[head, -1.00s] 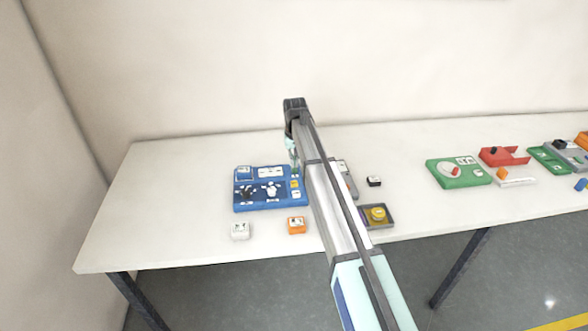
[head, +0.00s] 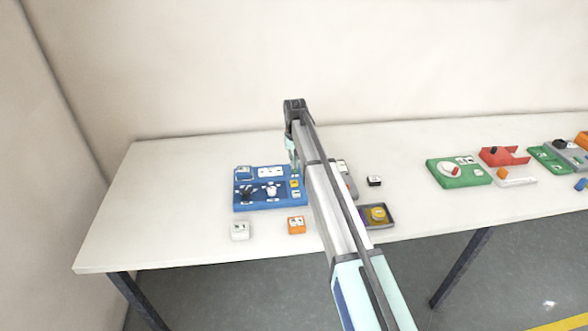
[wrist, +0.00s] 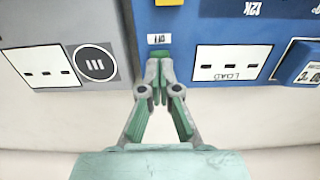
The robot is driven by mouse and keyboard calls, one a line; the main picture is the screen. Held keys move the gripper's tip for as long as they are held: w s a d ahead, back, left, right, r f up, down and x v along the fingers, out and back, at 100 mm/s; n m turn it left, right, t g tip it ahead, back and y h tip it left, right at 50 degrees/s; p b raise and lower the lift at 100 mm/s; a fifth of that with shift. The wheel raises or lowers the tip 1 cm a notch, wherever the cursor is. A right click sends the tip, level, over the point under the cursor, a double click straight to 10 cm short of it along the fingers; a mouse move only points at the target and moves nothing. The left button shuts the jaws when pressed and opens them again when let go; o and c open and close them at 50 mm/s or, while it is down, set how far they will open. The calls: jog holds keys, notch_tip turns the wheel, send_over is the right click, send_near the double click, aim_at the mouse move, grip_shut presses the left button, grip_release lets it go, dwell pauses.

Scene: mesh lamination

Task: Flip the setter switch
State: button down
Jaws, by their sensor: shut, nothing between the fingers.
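The blue panel (head: 268,204) lies on the white table, with dark and white parts, white labels and small yellow pieces on it. My gripper (head: 294,172) points down at its far right corner in the head view. In the wrist view my gripper (wrist: 157,62) is shut and empty, its fingertips together over the edge of the blue panel (wrist: 180,48). A small white marked label (wrist: 160,39) sits just beyond the fingertips, with a yellow piece (wrist: 169,2) past it. I cannot tell which part is the setter switch, or whether the fingertips touch the panel.
A grey unit (wrist: 65,30) stands close beside the blue panel. A white block (head: 240,231), an orange block (head: 297,226), a black block (head: 374,181) and a dark tray (head: 390,220) with a yellow piece lie nearby. A green unit (head: 470,180) is further right. The table's left side is clear.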

aim_at(295, 170)
jog(key=shift+f, duration=0.95)
dwell(0.4)
jog(key=shift+r, duration=0.15)
jog(key=shift+r+p, duration=1.45)
jog(key=shift+r, duration=1.95)
